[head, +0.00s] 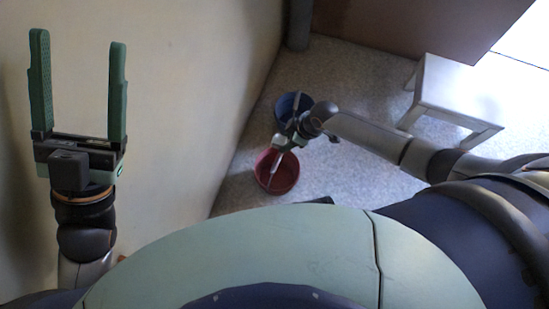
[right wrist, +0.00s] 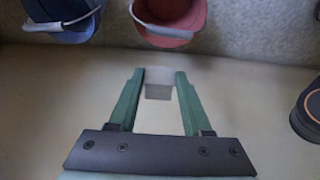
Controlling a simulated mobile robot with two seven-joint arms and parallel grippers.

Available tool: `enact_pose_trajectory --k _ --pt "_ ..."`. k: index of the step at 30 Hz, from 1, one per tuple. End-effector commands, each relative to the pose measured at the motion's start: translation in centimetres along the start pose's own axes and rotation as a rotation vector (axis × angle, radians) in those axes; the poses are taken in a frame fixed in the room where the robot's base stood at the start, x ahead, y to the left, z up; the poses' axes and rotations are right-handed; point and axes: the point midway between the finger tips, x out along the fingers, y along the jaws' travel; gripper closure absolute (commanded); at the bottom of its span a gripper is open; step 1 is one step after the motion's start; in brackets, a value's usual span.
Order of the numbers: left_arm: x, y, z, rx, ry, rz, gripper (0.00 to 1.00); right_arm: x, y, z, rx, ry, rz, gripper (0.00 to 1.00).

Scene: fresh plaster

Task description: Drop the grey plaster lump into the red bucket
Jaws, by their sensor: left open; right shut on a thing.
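The red bucket (head: 287,181) stands on the floor by the wall, open side up, with a pale handle. It also shows at the top of the right wrist view (right wrist: 170,38), cut off by the edge. My right gripper (right wrist: 160,76) is shut on the grey plaster lump (right wrist: 158,91), a small pale block between its fingertips. In the head view my right gripper (head: 282,141) is at the red bucket's far rim, between the two buckets; I cannot make out the lump there. My left gripper (head: 78,85) is open and empty, raised in front of the wall.
A blue bucket (head: 284,106) stands just behind the red one, partly hidden by my right arm; it also shows in the right wrist view (right wrist: 60,37). A white stool (head: 455,92) stands at right. The pale wall (head: 190,90) rises close on the left.

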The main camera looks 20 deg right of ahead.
Motion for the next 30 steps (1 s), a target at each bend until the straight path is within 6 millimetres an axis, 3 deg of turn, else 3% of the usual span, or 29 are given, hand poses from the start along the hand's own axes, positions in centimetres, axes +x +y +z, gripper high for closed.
enact_pose_trajectory --k 8,21,30 --pt "-0.7 0.4 0.8 -0.007 -0.004 0.002 0.25 1.0 -0.1 0.5 -0.003 0.000 -0.001 1.00" --pt "-4.1 2.5 4.4 0.002 -0.029 0.019 0.25 5.2 0.0 2.2 -0.002 0.000 0.000 1.00" --pt "-4.5 2.9 5.0 0.011 -0.038 0.024 0.25 5.6 0.0 2.4 -0.001 0.000 0.000 1.00"
